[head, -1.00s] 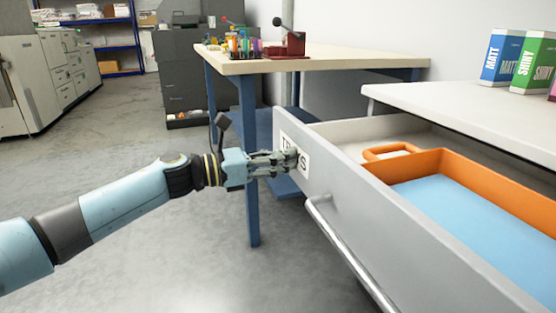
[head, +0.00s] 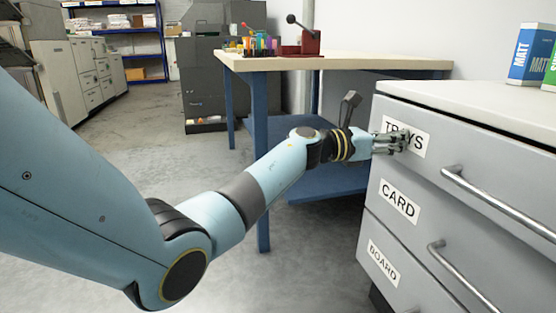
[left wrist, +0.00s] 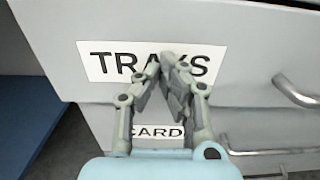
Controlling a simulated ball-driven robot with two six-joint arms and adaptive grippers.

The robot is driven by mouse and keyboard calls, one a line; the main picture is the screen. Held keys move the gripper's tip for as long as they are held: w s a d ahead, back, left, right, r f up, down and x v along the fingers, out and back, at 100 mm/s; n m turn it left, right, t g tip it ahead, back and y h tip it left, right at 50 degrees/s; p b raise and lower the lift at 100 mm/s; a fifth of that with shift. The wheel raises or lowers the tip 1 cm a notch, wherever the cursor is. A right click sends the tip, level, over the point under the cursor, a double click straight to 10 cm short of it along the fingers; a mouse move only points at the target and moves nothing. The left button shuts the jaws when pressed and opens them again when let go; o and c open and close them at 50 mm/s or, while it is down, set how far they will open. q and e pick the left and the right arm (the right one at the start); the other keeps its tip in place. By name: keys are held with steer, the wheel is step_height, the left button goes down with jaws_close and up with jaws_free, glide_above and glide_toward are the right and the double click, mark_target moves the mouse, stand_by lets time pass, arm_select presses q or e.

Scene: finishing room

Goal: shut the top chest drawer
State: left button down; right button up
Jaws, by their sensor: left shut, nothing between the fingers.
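The top chest drawer (head: 461,152) is grey with a TRAYS label and a bar handle (head: 500,199). In the head view its front looks in line with the drawer fronts below, with no open gap showing. My left gripper (head: 405,141) is shut and empty, with its fingertips at the TRAYS label. In the left wrist view the shut fingertips (left wrist: 168,62) cover the middle of the TRAYS label (left wrist: 110,62). I cannot tell if they touch the front. My right gripper is not in view.
The CARD drawer (head: 430,216) and BOARD drawer (head: 383,263) sit below. Boxes (head: 532,55) stand on the chest top (head: 450,99). A blue-legged table (head: 345,63) with a red hand press (head: 304,42) stands behind my arm. The floor on the left is clear.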

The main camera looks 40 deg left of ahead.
mark_target(401, 162)
arm_select(q)
steer(key=x, duration=0.2)
steer(key=shift+w+d+f+b, duration=0.1)
steer(key=shift+w+d+b, duration=0.15)
steer(key=shift+w+b, duration=0.1)
steer(key=shift+r, duration=0.25)
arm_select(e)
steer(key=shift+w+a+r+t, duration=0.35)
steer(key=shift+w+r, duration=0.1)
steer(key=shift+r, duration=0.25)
arm_select(q)
steer(key=shift+w, duration=0.1)
